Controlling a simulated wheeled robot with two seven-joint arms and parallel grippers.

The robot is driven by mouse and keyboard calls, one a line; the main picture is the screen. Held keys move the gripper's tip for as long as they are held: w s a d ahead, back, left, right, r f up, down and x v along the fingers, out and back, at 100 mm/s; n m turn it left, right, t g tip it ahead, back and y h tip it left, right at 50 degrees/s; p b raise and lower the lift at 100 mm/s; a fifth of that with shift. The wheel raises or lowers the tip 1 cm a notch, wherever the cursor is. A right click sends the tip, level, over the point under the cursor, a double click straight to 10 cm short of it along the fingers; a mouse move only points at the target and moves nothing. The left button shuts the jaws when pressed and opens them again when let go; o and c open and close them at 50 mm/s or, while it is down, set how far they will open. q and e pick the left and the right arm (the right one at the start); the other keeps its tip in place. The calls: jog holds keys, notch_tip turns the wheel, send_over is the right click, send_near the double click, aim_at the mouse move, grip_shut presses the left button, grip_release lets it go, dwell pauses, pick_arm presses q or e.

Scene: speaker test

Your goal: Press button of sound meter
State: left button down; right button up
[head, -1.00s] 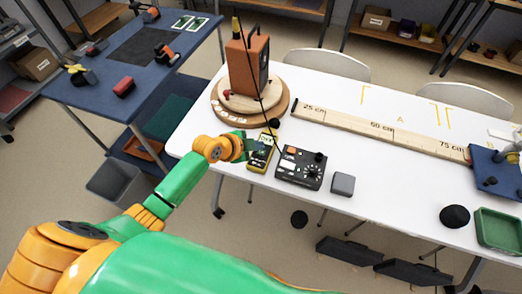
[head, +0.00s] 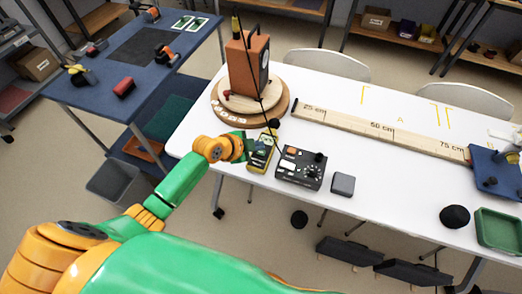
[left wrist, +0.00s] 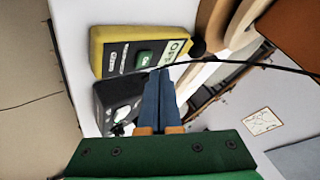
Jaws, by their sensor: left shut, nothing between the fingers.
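The sound meter is a yellow box (head: 260,160) with a dark face, at the near left edge of the white table. In the left wrist view the yellow meter (left wrist: 100,45) shows a green button (left wrist: 144,58) and a pale display (left wrist: 173,50). My left gripper (head: 262,143) is over the meter's far end in the head view and partly hides it. In the left wrist view its blue fingers (left wrist: 159,74) are shut and empty, tips close beside the green button. Whether they touch the meter cannot be told. My right gripper is not in view.
A black control box (head: 300,167) with knobs stands just right of the meter, with a grey block (head: 343,184) beyond. Behind is an orange speaker box (head: 247,65) on a round wooden turntable (head: 221,109). A black cable hangs nearby. A wooden ruler (head: 380,128) lies along the table.

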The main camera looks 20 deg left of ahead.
aim_at(258, 154)
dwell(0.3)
pick_arm(q)
jog(key=shift+f+b, duration=0.3)
jog(key=shift+f, duration=0.15)
jog(key=shift+f+b, duration=0.4)
jog(key=shift+f, duration=0.1)
dwell(0.4)
jog(key=shift+r, duration=0.1)
jog(key=shift+r+p, duration=0.9)
jog(key=shift+p, duration=0.1)
notch_tip(258, 154, up, 6)
jog(key=p, duration=0.6)
